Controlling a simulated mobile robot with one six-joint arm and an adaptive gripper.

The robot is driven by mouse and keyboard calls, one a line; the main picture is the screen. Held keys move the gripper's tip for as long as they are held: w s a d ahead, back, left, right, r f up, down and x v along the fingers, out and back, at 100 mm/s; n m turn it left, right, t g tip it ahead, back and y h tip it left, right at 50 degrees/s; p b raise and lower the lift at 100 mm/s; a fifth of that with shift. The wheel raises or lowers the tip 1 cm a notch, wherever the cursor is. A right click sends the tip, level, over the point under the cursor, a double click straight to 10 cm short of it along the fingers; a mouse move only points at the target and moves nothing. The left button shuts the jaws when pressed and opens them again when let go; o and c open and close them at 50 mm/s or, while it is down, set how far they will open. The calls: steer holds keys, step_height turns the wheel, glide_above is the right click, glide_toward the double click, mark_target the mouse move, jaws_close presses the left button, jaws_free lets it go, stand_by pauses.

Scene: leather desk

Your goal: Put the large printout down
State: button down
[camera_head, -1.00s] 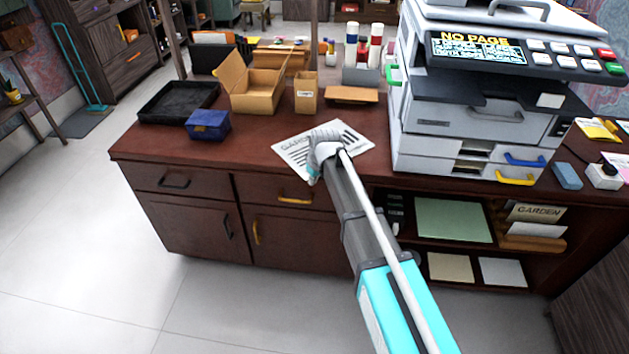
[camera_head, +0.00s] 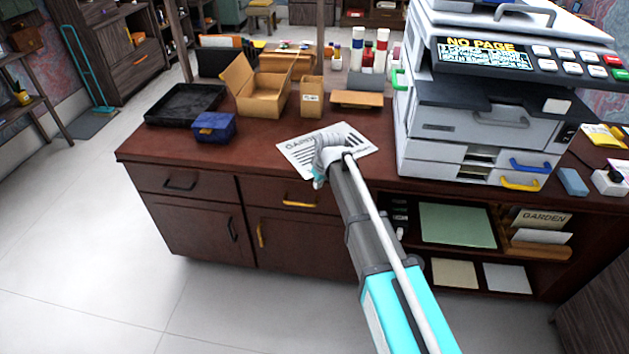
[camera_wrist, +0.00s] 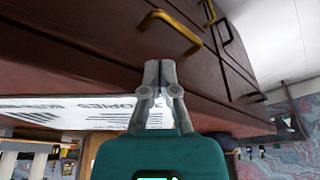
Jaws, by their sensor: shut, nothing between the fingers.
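The large printout is a white sheet (camera_head: 297,152) with dark print, lying on the desktop near the front edge in the head view. My wrist covers part of it. In the wrist view the printout (camera_wrist: 60,102) appears upside down at a shallow angle, as a pale strip with lettering along the desk edge. My gripper (camera_wrist: 160,66) is shut and empty, its grey fingertips together in front of the dark wooden desk front. The sheet shows behind and beside the fingers, not between them. In the head view the fingertips are hard to make out.
A large printer (camera_head: 480,120) reading "NO PAGE" stands right of the printout. A blue box (camera_head: 214,127), black tray (camera_head: 184,103), open carton (camera_head: 262,103) and small box (camera_head: 311,98) stand behind and left. Bare desktop (camera_head: 255,158) lies left of the sheet.

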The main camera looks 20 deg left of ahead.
steer(key=d+p+v, duration=0.1)
steer(key=p+v, duration=0.8)
steer(key=v, duration=0.1)
steer(key=shift+s+p, duration=0.3)
steer(key=shift+s, duration=0.1)
steer(key=shift+d, duration=0.15)
stand_by(1.6)
steer(key=s+d+r+m+h+p, duration=0.1)
steer(key=s+d+m, duration=0.2)
steer(key=d, duration=1.1)
steer(key=s+d+r+m+g+h+p, duration=0.1)
steer(key=s+d+m, duration=0.3)
steer(key=d, duration=0.9)
steer(key=s+d+r+m+g+p, duration=0.1)
steer(key=s+d+m, duration=0.3)
steer(key=d, duration=1)
steer(key=shift+s+d+r+h+p, duration=0.15)
steer(key=shift+s+d+h+p, duration=0.25)
steer(key=shift+p, duration=0.15)
